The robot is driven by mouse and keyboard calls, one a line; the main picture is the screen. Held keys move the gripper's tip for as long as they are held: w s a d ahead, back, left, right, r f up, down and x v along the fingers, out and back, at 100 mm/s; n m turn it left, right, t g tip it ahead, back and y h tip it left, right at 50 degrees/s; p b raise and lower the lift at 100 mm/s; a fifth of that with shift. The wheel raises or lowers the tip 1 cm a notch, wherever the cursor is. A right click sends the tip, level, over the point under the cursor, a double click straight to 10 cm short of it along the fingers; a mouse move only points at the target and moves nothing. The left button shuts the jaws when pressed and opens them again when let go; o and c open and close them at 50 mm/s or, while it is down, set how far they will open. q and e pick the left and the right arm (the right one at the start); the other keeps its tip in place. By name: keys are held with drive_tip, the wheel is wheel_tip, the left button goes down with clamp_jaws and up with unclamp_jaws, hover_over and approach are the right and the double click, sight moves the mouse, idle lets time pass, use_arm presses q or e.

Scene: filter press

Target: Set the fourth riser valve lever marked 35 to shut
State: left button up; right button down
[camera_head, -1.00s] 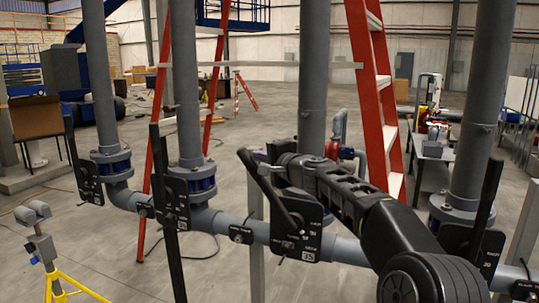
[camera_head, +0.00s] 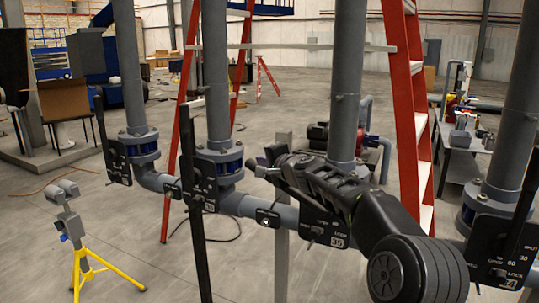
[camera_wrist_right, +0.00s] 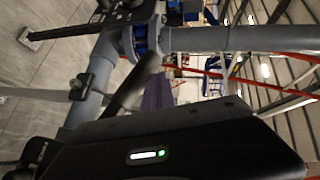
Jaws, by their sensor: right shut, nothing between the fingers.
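The valve plate marked 35 (camera_head: 325,230) sits on the horizontal pipe below a grey riser, right of centre in the head view. Its black lever (camera_head: 283,186) slants up and to the left from the plate, far from upright. My right gripper (camera_head: 272,153) is shut with nothing held. Its fingertips are close to the lever's upper end; I cannot tell whether they touch. My right gripper and arm cover part of the riser's base and the plate's upper right. In the right wrist view a dark diagonal bar (camera_wrist_right: 132,88) shows beyond the gripper body. My left gripper is not in view.
Neighbouring levers stand nearly upright: one at far left (camera_head: 101,125), one left of centre (camera_head: 187,140), one at right (camera_head: 521,215). A red ladder (camera_head: 409,90) stands behind the pipes. A yellow-footed stand (camera_head: 78,240) is at front left. Open floor lies beyond.

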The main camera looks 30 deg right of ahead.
drive_tip(key=shift+w+a+f, duration=0.25)
drive_tip(key=shift+w+f, duration=0.15)
drive_tip(key=shift+f, duration=0.35)
drive_tip(key=shift+w+a+f, duration=0.25)
drive_tip(key=shift+w+f, duration=0.1)
drive_tip(key=shift+f, duration=0.4)
drive_tip(key=shift+w+a+f, duration=0.15)
drive_tip(key=shift+a, duration=0.05)
drive_tip(key=shift+w+a+f+g, duration=0.2)
drive_tip(key=shift+f+g, duration=0.1)
drive_tip(key=shift+f, duration=0.1)
drive_tip(key=shift+n+g, duration=0.3)
drive_tip(key=shift+g, duration=0.1)
drive_tip(key=shift+w+a+f, duration=0.1)
drive_tip(key=shift+w+f, duration=0.15)
drive_tip(key=shift+f, duration=0.9)
drive_tip(key=shift+w+a+f, duration=0.1)
drive_tip(key=shift+w+f, duration=0.1)
drive_tip(key=shift+f, duration=0.9)
